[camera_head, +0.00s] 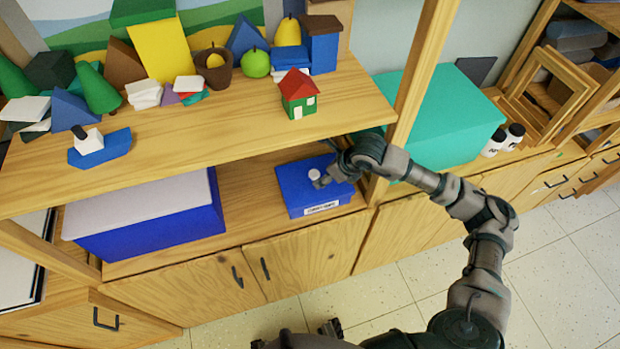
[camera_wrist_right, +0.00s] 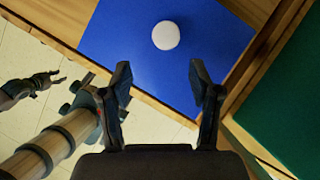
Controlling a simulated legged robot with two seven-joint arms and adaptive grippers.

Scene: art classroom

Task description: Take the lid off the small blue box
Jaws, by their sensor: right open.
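The small blue box (camera_head: 292,188) sits on the lower shelf, with its flat blue lid on and a white label on its front. A round white knob (camera_head: 315,175) stands on the lid. The lid (camera_wrist_right: 215,55) and knob (camera_wrist_right: 166,35) also show in the right wrist view. My right gripper (camera_head: 330,165) is at the right side of the knob, over the lid. In the right wrist view my right gripper (camera_wrist_right: 160,75) has its fingers apart and nothing between them; the knob lies beyond the fingertips. A dark part at the bottom edge may be my left gripper (camera_head: 331,328).
A larger blue box with a pale lid (camera_head: 140,205) stands left on the lower shelf. The upper shelf (camera_head: 215,125) overhangs the small box and holds blocks and a small house (camera_head: 298,95). A wooden post (camera_head: 412,70) and a teal box (camera_head: 440,115) stand to the right.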

